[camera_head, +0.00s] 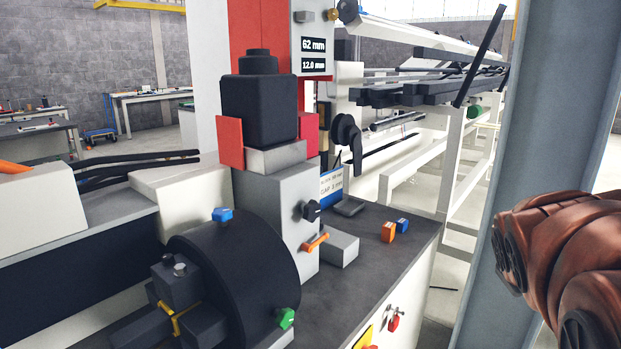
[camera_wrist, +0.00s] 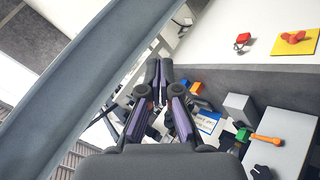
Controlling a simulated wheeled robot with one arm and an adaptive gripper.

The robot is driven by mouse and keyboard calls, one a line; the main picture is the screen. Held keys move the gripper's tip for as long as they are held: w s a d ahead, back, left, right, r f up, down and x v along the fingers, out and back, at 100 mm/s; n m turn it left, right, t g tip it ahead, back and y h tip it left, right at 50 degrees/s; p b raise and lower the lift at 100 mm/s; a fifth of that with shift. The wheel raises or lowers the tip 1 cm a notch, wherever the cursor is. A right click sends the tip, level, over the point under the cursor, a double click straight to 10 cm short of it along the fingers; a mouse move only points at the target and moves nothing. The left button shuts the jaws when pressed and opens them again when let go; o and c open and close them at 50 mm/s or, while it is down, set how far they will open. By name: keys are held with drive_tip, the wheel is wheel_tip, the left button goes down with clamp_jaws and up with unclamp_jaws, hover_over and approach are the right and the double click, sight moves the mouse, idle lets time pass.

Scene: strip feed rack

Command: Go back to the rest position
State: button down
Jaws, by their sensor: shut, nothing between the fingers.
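My gripper (camera_wrist: 160,72) shows in the wrist view, its two dark fingers with purplish sides together at the tips. It is shut and empty. In the wrist view it points past the edge of the machine's dark top, near a blue-and-white label card (camera_wrist: 207,121). In the head view only a copper-coloured part of my arm shows at the right edge; the gripper itself is out of that frame.
A grey-blue post (camera_head: 538,130) stands close to my arm; the post (camera_wrist: 95,65) also crosses the wrist view. The machine has a black chuck (camera_head: 235,275) and a dark top (camera_head: 375,240) with orange and blue blocks. A white rack (camera_head: 455,165) holds dark bars behind.

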drive_tip(key=s+a+f+m+g+y+p, duration=0.1)
drive_tip(key=s+a+f+g+y+p, duration=0.2)
drive_tip(key=s+a, duration=0.6)
drive_tip(key=s+a+f+m+g+y+p, duration=0.1)
drive_tip(key=s+a+f+g+y+p, duration=0.2)
drive_tip(key=s, duration=1.2)
drive_tip(key=a+g+p, duration=0.2)
drive_tip(key=a, duration=0.3)
drive_tip(key=shift+a+g, duration=0.4)
